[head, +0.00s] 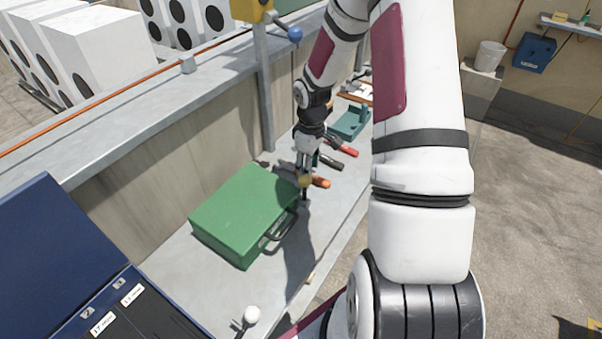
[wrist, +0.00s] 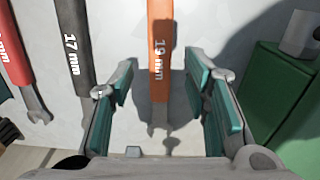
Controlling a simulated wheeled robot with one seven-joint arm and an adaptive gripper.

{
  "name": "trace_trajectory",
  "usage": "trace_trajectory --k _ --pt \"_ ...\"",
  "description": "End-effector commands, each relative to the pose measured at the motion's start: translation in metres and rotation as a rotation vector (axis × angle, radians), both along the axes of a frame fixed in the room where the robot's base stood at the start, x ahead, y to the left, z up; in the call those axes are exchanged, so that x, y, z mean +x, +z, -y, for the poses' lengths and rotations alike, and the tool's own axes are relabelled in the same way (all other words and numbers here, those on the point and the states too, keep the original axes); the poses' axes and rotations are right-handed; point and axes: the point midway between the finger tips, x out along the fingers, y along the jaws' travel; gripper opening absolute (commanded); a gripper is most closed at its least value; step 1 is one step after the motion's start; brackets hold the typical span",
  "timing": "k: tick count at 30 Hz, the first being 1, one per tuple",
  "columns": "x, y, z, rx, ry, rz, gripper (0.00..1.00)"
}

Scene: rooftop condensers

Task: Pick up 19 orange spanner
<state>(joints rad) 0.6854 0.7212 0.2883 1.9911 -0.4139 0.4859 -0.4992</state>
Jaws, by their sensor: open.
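The orange spanner (wrist: 161,55), marked 19 mm, lies on the grey ledge in the wrist view, its open-ended head pointing toward my gripper. My gripper (wrist: 162,92) is open, with one teal-padded finger on each side of the spanner's lower part, apart from it. In the head view the orange spanner's handle (head: 318,182) shows just right of my gripper (head: 304,190), which partly hides the rest of it. A black spanner (wrist: 73,45) marked 17 mm and a red spanner (wrist: 18,60) lie to its left in the wrist view.
A closed green case (head: 245,212) stands on the ledge close beside my gripper; its side also shows at the right of the wrist view (wrist: 285,95). An open blue case (head: 65,245) is at the lower left.

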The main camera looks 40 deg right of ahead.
Motion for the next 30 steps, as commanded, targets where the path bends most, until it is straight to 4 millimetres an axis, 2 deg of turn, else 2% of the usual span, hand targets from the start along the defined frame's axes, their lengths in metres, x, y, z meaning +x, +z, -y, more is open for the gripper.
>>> trace_trajectory --k 4,12,13,18,19,30 --pt "0.000 -0.017 -0.001 0.001 0.001 -0.001 0.43" --pt "0.000 -0.020 0.000 -0.001 0.000 0.000 0.43" --pt "0.000 -0.020 0.000 -0.001 0.000 0.000 0.41" --pt "0.000 -0.020 0.000 0.000 0.000 0.000 0.03" --pt "0.000 -0.020 0.000 0.000 0.000 0.000 0.00" --pt "0.000 -0.019 0.000 -0.001 0.000 0.001 0.00"
